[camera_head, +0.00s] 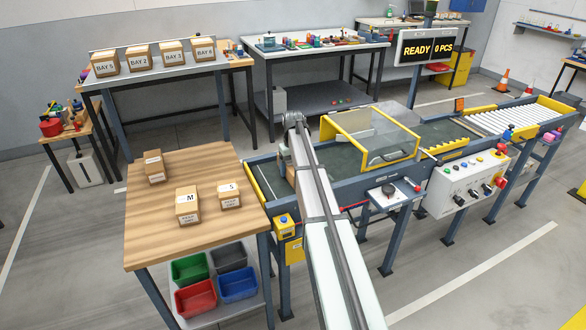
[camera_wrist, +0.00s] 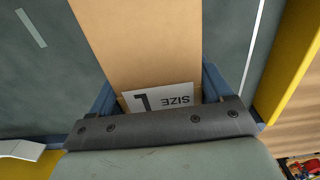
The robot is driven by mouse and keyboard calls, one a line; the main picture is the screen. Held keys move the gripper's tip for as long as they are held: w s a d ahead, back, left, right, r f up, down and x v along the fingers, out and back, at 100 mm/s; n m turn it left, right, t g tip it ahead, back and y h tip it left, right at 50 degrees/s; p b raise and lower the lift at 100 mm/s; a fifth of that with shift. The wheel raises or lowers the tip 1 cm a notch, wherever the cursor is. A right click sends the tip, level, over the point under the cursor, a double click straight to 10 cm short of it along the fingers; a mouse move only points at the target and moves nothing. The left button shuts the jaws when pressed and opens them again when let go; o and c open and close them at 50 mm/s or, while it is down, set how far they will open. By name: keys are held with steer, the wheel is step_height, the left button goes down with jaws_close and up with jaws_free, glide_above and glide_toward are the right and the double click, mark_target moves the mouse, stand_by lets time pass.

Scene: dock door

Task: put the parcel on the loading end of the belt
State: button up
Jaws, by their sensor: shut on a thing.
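The parcel (camera_wrist: 140,45) is a brown carton with a white label reading SIZE and what looks like an L, upside down in the wrist view. My gripper (camera_wrist: 160,90) is shut on it, with a blue finger on each side. In the head view the parcel (camera_head: 290,174) shows partly behind my arm, over the loading end of the belt (camera_head: 264,172). The dark green belt (camera_wrist: 45,85) lies around it in the wrist view. I cannot tell whether the parcel touches the belt. My gripper (camera_head: 285,158) is mostly hidden there.
A wooden table (camera_head: 150,225) left of the belt holds a carton marked M (camera_head: 187,203), one marked S (camera_head: 229,195) and another carton (camera_head: 154,166). Yellow rails (camera_head: 260,183) edge the belt end. A yellow-framed clear hood (camera_head: 375,135) stands over the belt farther right.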

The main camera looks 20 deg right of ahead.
steer(key=shift+f, duration=0.1)
steer(key=o, duration=1.3)
steer(key=shift+c, duration=0.2)
step_height(320, 180, up, 12)
steer(key=shift+r, duration=0.1)
